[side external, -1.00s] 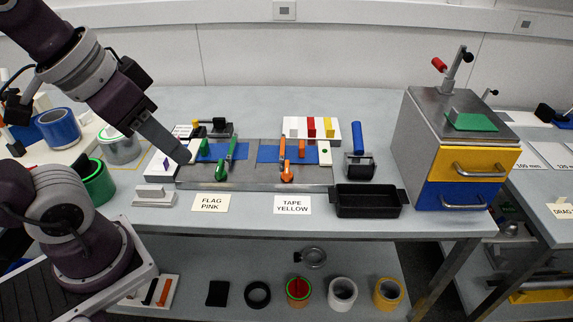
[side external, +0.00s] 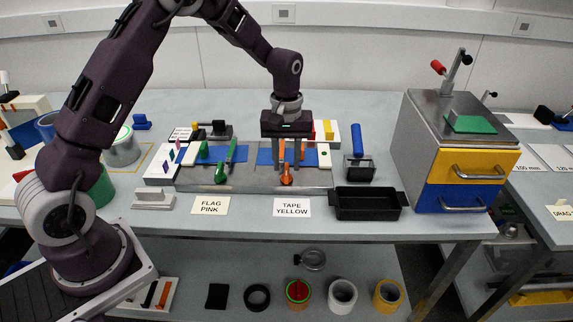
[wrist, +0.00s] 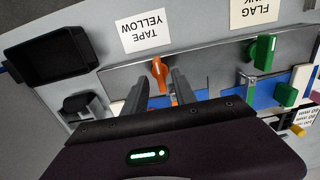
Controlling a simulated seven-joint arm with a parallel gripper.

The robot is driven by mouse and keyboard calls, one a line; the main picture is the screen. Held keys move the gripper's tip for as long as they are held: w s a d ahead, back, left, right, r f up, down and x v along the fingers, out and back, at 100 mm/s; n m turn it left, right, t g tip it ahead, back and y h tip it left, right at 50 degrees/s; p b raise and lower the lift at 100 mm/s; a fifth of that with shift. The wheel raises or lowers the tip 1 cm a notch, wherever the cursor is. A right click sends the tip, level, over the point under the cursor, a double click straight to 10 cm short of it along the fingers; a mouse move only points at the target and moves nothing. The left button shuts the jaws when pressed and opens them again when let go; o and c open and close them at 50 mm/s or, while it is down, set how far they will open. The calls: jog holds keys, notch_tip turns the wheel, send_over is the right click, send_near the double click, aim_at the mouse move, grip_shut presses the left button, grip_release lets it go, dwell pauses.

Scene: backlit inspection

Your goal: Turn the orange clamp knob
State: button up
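The orange clamp knob (side external: 286,178) is at the front edge of the grey fixture plate (side external: 250,187), behind the "TAPE YELLOW" label. In the wrist view the orange knob (wrist: 159,72) shows at the top of the gap between my fingers. My gripper (side external: 289,163) points down just above and behind the knob in the side view. I cannot tell whether a finger touches the knob. My gripper hides most of the orange clamp's arm and part of the blue pad.
A green clamp knob (side external: 220,176) sits to the left on the same plate. A black tray (side external: 368,205) and a blue-handled tool (side external: 357,150) stand to the right. A metal box with yellow and blue drawers (side external: 465,165) is further right. Bare table lies in front of the labels.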

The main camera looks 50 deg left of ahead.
jog(key=shift+f, duration=0.8)
grip_shut()
jog(key=shift+m, duration=0.3)
jog(key=m, duration=0.3)
jog(key=shift+m, duration=0.3)
jog(key=m, duration=0.4)
jog(key=shift+m, duration=0.3)
jog(key=m, duration=0.4)
jog(key=shift+m, duration=2.5)
